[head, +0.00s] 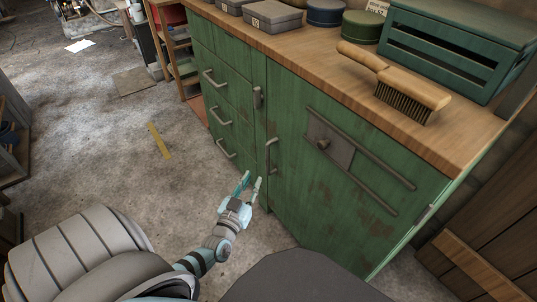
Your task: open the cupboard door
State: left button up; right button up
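The green cupboard (230,62) stands under a wooden worktop. Its large door (300,195) fills the right part of the front and looks shut. A vertical bar handle (271,156) sits near that door's left edge. My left gripper (253,177) is in front of the cupboard, just below and left of this handle in the picture. Its two fingers are apart with nothing between them, and they point up toward the handle. I cannot tell the exact gap, but the fingers are not around the handle. My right gripper is out of view.
Drawer handles (215,79) line the left part of the cupboard, and a short vertical handle (257,98) sits higher up. The door carries two long bars and a knob (323,144). A brush (408,88) and a green crate (455,50) rest on top. The floor at left is mostly clear.

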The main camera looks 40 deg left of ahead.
aim_at(267, 154)
pick_arm(q)
jog(key=b+x, duration=0.3)
jog(key=x, duration=0.5)
jog(key=b+x, duration=0.2)
jog(key=x, duration=0.3)
jog(key=shift+w+r+b, duration=0.1)
jog(key=shift+b, duration=0.3)
jog(key=shift+w+r, duration=0.1)
jog(key=shift+w, duration=0.15)
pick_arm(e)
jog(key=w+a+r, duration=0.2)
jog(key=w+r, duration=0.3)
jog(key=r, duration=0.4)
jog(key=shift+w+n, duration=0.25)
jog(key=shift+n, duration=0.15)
pick_arm(q)
jog(key=shift+c, duration=0.5)
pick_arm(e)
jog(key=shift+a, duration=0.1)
pick_arm(q)
grip_shut()
